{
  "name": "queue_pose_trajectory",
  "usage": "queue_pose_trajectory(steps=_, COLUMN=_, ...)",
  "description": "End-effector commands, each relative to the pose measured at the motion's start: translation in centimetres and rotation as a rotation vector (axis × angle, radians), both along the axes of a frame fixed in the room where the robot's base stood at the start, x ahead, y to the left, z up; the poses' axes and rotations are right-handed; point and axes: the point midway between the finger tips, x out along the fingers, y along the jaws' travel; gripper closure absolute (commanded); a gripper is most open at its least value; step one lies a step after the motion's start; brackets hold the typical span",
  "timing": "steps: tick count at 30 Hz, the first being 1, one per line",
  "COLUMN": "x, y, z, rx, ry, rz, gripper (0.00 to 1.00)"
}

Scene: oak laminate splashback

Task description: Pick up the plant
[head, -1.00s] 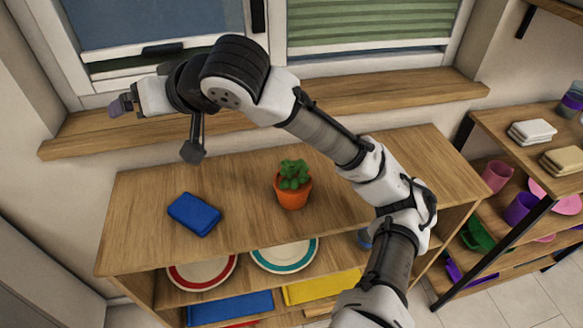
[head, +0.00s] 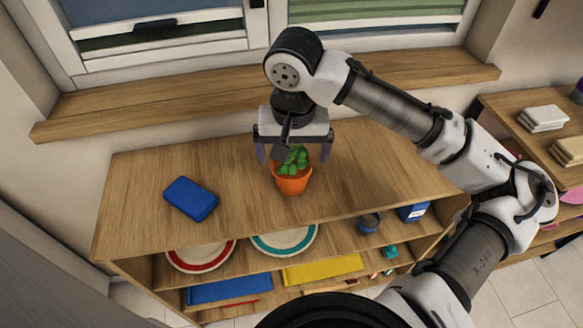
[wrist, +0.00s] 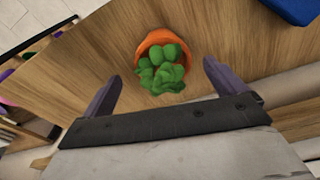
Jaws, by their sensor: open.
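The plant (head: 292,162) is a small green succulent in an orange pot (head: 292,183), standing upright on the wooden shelf top. My gripper (head: 293,153) points down just behind and above the plant, its two purple-grey fingers spread to either side of it. In the wrist view the plant (wrist: 162,70) and its orange pot (wrist: 153,39) lie ahead of the open fingers, roughly midway between them. My gripper (wrist: 160,85) holds nothing. I cannot tell whether a finger touches the plant.
A blue box-like item (head: 190,198) lies on the shelf top (head: 235,170) to the left. Plates (head: 200,258) and folded cloths stand on lower shelves. The window sill (head: 180,103) runs close behind my gripper. The shelf top right of the pot is clear.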

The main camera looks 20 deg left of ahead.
Motion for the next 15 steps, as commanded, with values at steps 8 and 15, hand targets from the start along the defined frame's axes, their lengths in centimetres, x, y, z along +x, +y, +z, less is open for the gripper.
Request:
queue_pose_trajectory(steps=8, x=0.6, y=0.5, z=-2.4, rx=-0.002, ry=0.000, rz=0.002, gripper=0.04)
queue_pose_trajectory(steps=15, x=1.0, y=0.8, z=-5.3, rx=0.001, ry=-0.001, rz=0.000, gripper=0.04)
